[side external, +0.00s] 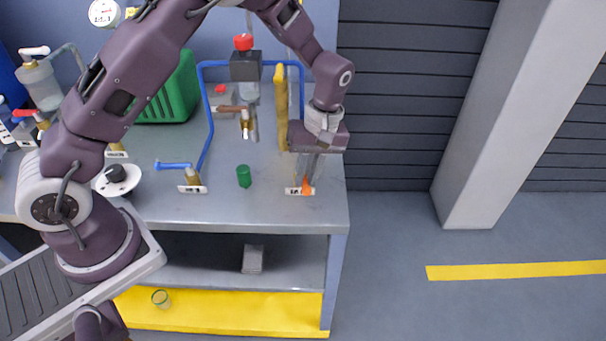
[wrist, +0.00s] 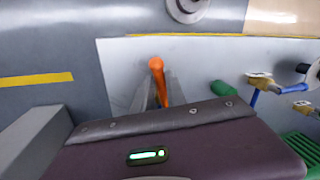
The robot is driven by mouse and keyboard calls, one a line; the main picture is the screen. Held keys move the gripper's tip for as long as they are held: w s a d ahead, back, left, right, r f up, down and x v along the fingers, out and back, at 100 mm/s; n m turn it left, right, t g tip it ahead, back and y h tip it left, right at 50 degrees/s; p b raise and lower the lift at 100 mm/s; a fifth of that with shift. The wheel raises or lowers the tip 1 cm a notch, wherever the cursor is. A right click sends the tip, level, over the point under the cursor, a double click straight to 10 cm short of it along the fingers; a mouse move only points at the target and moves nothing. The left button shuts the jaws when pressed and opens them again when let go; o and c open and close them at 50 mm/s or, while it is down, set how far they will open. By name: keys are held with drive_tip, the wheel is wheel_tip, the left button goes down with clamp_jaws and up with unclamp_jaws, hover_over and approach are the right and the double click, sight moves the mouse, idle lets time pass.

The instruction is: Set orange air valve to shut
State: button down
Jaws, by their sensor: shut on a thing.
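The orange air valve (side external: 306,187) stands near the right front corner of the bench, by a small white label (side external: 299,191). In the wrist view its orange handle (wrist: 157,72) rises between my fingers. My gripper (side external: 308,172) points down over the valve and is shut on it. The fingers hide most of the valve body. I cannot tell the valve's exact setting from these views.
A blue-handled valve (side external: 192,176) is further left. A blue pipe (side external: 206,115) and a yellow upright part (side external: 281,105) stand behind. The bench's right edge (side external: 347,205) is close.

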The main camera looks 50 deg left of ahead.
drive_tip(key=w+n+h, duration=0.1)
drive_tip(key=w+n, duration=0.2)
drive_tip(key=n, duration=0.4)
drive_tip(key=w+a+n+h, duration=0.1)
drive_tip(key=w+n, duration=0.2)
drive_tip(key=n, duration=0.5)
drive_tip(key=shift+w+h, duration=0.25)
drive_tip(key=shift+h, duration=0.15)
drive_tip(key=shift+a+n, duration=0.1)
drive_tip(key=shift+n, duration=0.2)
drive_tip(key=c, duration=1.3)
unclamp_jaws()
drive_tip(key=shift+c, duration=0.2)
drive_tip(key=v, duration=0.7)
drive_tip(key=shift+s+r, duration=0.1)
drive_tip(key=shift+r, duration=0.1)
